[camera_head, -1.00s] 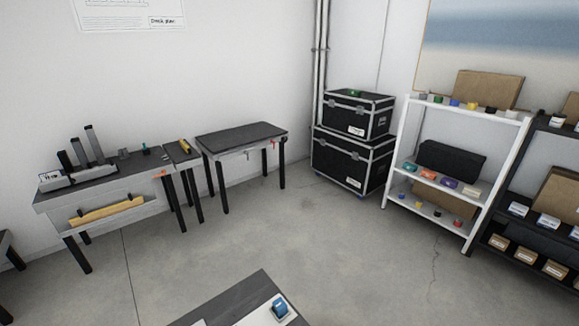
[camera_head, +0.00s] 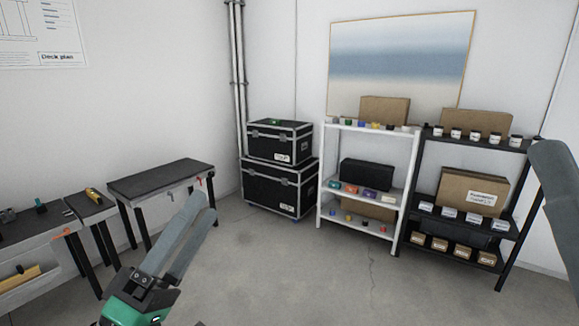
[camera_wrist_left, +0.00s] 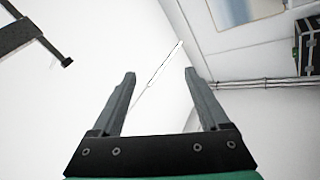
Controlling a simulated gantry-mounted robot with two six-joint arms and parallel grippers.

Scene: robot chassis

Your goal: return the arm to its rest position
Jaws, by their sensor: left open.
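My left gripper (camera_head: 201,205) rises from the bottom left of the head view, with a green body and two grey fingers pointing up and to the right. In the left wrist view the same gripper (camera_wrist_left: 159,72) has its two fingers well apart, with nothing held between them. A grey finger-like part, which looks like my right gripper (camera_head: 561,190), is cut off by the right edge of the head view. Its other finger is not visible.
A dark-topped table (camera_head: 160,178) stands at left beside workbenches. Two stacked black cases (camera_head: 279,170) stand in the corner. A white shelf (camera_head: 412,165) and a black shelf (camera_head: 510,230) hold boxes and small items. The floor (camera_head: 300,275) between is clear.

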